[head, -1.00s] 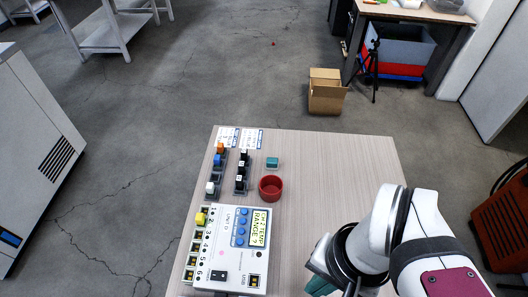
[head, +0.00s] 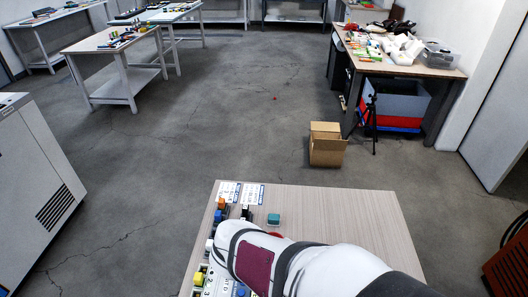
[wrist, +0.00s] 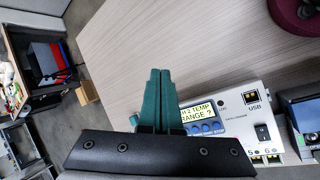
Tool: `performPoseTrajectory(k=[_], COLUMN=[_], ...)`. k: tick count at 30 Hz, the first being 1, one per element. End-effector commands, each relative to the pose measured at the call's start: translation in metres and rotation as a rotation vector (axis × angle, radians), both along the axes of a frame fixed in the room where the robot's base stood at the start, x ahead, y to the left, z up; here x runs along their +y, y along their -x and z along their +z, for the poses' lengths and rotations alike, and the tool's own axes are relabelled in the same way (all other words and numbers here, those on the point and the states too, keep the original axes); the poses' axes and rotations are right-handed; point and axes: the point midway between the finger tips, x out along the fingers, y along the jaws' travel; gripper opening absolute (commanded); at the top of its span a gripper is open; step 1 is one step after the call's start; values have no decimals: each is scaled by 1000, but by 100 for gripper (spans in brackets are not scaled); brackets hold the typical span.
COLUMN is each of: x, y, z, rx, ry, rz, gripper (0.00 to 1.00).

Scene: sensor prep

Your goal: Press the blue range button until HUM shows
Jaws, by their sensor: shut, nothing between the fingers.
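The white data logger (wrist: 238,122) lies on the table in the wrist view. Its display (wrist: 198,112) reads a CH line with TEMP and, below, RANGE ?. The blue buttons (wrist: 206,128) sit in a row beside the display; their labels are too small to tell apart. My gripper (wrist: 159,72) has teal fingers, shut together and empty, beside the display end of the logger; contact with a button cannot be seen. In the head view my arm hides most of the logger, and one blue button (head: 241,291) shows at the bottom edge.
Colored plugs (head: 219,210) stand at the left, and a yellow plug (head: 199,279) sits at the logger's edge. The table's back right is clear.

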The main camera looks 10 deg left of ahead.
Motion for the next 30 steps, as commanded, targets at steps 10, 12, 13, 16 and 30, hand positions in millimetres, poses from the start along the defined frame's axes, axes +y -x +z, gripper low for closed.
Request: performPoseTrajectory(k=[10,12,13,16,30], x=[126,138,141,147,146], y=[-45,-45,-45,-45,-45], z=[-32,-36,-37,-38,-54], rx=[-10,-14,-15,-17,-14], ry=[290,313,319,329,331], rz=[799,864,882,911,910], gripper=[0,0,0,0,0])
